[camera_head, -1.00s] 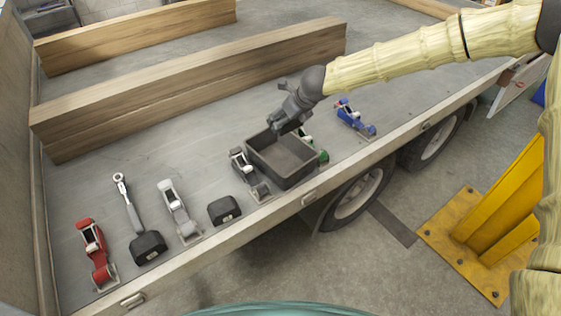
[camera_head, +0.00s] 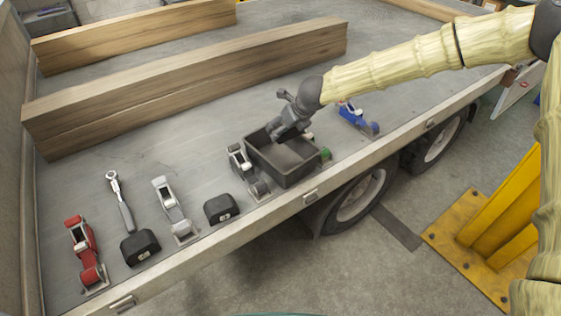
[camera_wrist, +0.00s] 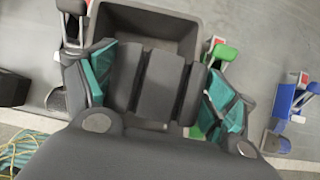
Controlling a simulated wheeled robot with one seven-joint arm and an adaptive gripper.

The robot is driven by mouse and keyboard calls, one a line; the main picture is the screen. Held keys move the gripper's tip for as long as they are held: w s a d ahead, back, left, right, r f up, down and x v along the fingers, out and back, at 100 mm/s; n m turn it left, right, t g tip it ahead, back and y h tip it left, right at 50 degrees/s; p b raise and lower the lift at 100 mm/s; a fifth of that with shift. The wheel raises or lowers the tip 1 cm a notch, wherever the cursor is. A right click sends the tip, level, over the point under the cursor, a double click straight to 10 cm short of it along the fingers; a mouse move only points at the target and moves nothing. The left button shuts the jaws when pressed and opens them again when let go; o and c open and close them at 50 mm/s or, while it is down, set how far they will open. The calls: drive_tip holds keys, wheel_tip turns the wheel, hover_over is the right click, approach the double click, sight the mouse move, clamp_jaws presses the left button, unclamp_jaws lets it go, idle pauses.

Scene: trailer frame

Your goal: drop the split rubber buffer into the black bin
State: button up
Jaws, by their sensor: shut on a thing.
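The split rubber buffer (camera_wrist: 153,82) is a dark grey block with grooves across its face. In the wrist view it sits between the teal-padded fingers of my gripper (camera_wrist: 160,90), which is shut on it. In the head view my gripper (camera_head: 283,133) is at the black bin (camera_head: 285,174), low over its back part, with the tips around rim height. The buffer is hard to make out there. The bin is an open-topped box near the trailer's side edge. In the wrist view the bin (camera_wrist: 190,28) shows just beyond the buffer, and its visible floor looks empty.
A grey ratchet strap buckle (camera_head: 240,160) stands close left of the bin, a green one (camera_head: 325,153) close right and a blue one (camera_head: 352,115) further right. Black blocks (camera_head: 221,208) (camera_head: 140,247), a ratchet wrench (camera_head: 120,200) and a red buckle (camera_head: 84,250) lie left. Timber beams (camera_head: 185,85) lie behind.

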drive_tip(key=o, duration=1.1)
drive_tip(key=v, duration=1.2)
